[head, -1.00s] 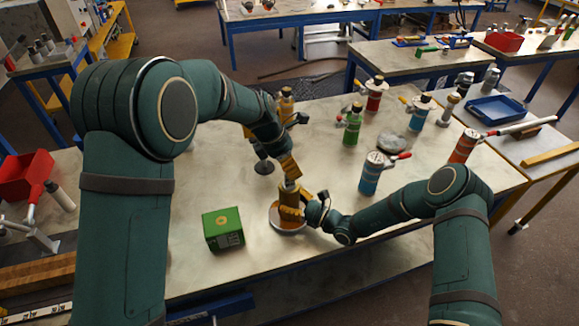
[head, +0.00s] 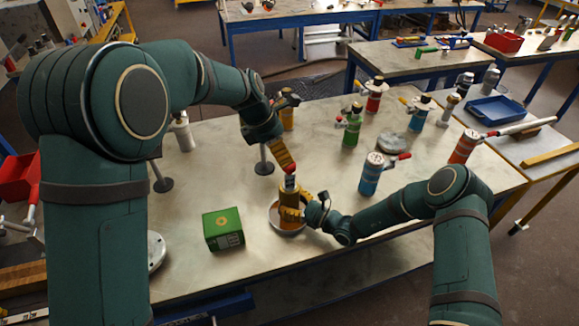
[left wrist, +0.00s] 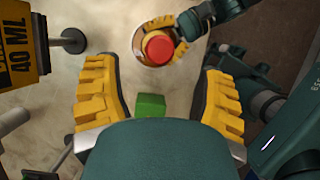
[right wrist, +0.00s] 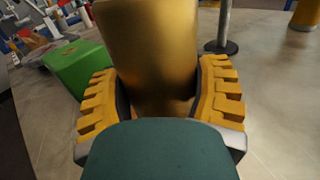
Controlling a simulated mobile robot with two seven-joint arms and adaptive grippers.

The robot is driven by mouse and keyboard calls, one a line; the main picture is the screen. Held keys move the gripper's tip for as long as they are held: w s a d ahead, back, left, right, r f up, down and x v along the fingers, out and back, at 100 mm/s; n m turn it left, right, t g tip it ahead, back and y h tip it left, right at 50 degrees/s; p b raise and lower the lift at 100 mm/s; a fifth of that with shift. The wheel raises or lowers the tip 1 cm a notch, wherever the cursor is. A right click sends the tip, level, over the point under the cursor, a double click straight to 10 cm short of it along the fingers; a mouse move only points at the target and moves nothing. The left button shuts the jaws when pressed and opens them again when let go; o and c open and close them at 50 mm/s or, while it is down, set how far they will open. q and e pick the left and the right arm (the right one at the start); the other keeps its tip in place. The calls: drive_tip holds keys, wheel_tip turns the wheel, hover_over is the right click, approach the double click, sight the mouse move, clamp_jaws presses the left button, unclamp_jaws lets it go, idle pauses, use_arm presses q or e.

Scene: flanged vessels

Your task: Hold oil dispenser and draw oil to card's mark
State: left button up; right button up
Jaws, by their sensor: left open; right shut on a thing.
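The gold oil dispenser (head: 290,198) stands upright on a round dish (head: 274,222). Its red top (head: 289,169) sits over a pale and blue neck. My right gripper (head: 293,212) is shut around its body; the gold body (right wrist: 150,55) fills the space between the fingers in the right wrist view. My left gripper (head: 283,155) is open just above the red top, apart from it as far as I can tell. In the left wrist view the red top (left wrist: 158,47) lies beyond the open fingers. The yellow card (left wrist: 18,60) reads "40 ML" and is partly cut off.
A green box (head: 223,229) stands left of the dispenser. A stand with a round dark base (head: 264,168) is behind it. A blue bottle (head: 371,175) and a green bottle (head: 352,128) stand to the right. The table's front middle is clear.

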use_arm(q)
drive_tip(key=shift+r, duration=0.1)
drive_tip(key=v, duration=1.1)
drive_tip(key=shift+a+r, duration=0.25)
drive_tip(key=shift+r, duration=0.1)
drive_tip(key=shift+s, duration=0.1)
use_arm(e)
drive_tip(key=o, duration=1.4)
drive_tip(key=shift+c, duration=0.2)
drive_tip(key=shift+d, duration=0.1)
